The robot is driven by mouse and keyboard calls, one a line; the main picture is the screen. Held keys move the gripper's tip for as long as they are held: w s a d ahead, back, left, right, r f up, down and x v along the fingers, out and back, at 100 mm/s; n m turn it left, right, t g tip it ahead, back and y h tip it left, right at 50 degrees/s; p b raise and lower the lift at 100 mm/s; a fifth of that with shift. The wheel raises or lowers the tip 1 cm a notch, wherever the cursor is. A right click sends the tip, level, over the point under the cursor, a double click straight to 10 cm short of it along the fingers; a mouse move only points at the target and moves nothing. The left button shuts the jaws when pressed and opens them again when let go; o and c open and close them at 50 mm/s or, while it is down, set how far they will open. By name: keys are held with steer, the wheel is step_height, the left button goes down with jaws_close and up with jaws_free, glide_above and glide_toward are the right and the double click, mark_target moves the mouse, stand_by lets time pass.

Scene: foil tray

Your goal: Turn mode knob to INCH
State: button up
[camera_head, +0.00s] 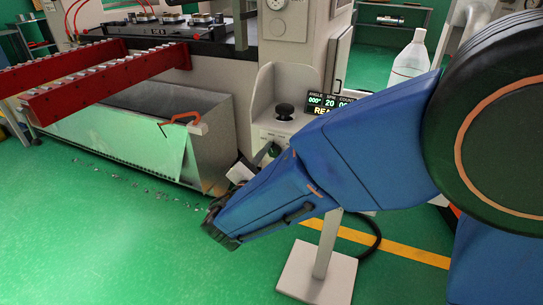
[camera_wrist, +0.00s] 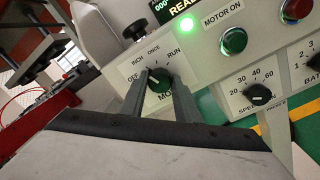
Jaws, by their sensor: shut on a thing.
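The mode knob (camera_wrist: 159,82) is a dark green-black dial on the pale sloping control panel (camera_wrist: 210,70), with OFF, INCH, ONCE and RUN printed around it. My gripper (camera_wrist: 161,86) is shut on the knob, one grey finger on each side. The knob's pointer is partly hidden between the fingers, so I cannot tell for sure which mark it points to. In the head view the knob and fingertips are hidden around my blue arm, which reaches to the front of the control box.
Right of the knob are a lit green lamp (camera_wrist: 187,25), a green button (camera_wrist: 233,41), a red button (camera_wrist: 295,9) and the speed knob (camera_wrist: 258,94). A black mushroom button (camera_head: 285,111) and lit display (camera_head: 328,104) top the box. A metal chip tray (camera_head: 208,150) stands left.

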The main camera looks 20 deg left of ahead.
steer(key=shift+m, duration=0.3)
steer(key=o, duration=1)
steer(key=shift+o, duration=0.2)
steer(key=s+a, duration=0.1)
steer(key=s, duration=1.6)
steer(key=shift+s+f, duration=0.2)
